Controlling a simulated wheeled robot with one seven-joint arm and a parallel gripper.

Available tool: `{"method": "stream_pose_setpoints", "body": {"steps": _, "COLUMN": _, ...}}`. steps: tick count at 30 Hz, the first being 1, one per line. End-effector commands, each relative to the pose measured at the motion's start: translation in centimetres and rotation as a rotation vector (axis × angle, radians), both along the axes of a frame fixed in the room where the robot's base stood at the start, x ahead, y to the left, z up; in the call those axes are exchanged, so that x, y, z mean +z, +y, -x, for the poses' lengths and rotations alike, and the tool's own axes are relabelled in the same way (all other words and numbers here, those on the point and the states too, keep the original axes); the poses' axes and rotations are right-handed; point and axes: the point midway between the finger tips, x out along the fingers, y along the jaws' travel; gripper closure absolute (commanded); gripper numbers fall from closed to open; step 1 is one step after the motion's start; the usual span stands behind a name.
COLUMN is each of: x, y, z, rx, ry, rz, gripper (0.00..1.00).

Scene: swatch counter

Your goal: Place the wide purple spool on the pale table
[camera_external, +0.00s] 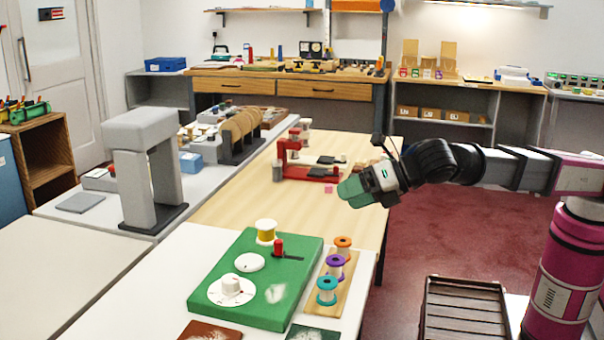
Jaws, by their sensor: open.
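A wide spool with purple flanges (335,262) stands upright on a narrow wooden strip (318,300) on the white front table. An orange spool (343,245) is just behind it and a teal spool (326,290) just in front, both close by. A pale wood table (235,205) lies beyond the white table; its near end has bare top. My gripper (350,193) is open, with green tips, in the air above and behind the spools as the picture shows them. It is apart from them, and nothing shows between its fingers.
A green board (205,300) with a yellow spool (265,230), red knob and white dials lies left of the strip. A red-framed device (305,172) is on the wood table. A grey arch-shaped machine (140,165) stands left. A dark slatted crate (463,310) is lower right.

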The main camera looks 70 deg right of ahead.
Motion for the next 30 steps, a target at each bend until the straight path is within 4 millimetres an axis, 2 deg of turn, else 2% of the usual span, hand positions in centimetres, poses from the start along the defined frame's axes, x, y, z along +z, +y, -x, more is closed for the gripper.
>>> {"method": "stream_pose_setpoints", "body": {"steps": 1, "x": -0.2, "y": 0.3, "z": -1.4, "rx": -0.053, "ry": 0.095, "rz": -0.072, "gripper": 0.28}}
{"method": "stream_pose_setpoints", "body": {"steps": 6, "x": -1.2, "y": 0.6, "z": -3.2, "rx": -0.25, "ry": 0.478, "rz": -0.329, "gripper": 0.28}}
{"method": "stream_pose_setpoints", "body": {"steps": 9, "x": -1.1, "y": 1.1, "z": -3.3, "rx": -0.348, "ry": 0.695, "rz": -0.439, "gripper": 0.28}}
{"method": "stream_pose_setpoints", "body": {"steps": 15, "x": 0.1, "y": 1.8, "z": -2.8, "rx": -0.47, "ry": 0.997, "rz": -0.548, "gripper": 0.28}}
{"method": "stream_pose_setpoints", "body": {"steps": 26, "x": 3.0, "y": 2.4, "z": -2.1, "rx": -0.577, "ry": 1.314, "rz": -0.601, "gripper": 0.28}}
{"method": "stream_pose_setpoints", "body": {"steps": 30, "x": 0.8, "y": 2.3, "z": -1.7, "rx": -0.579, "ry": 1.32, "rz": -0.6, "gripper": 0.28}}
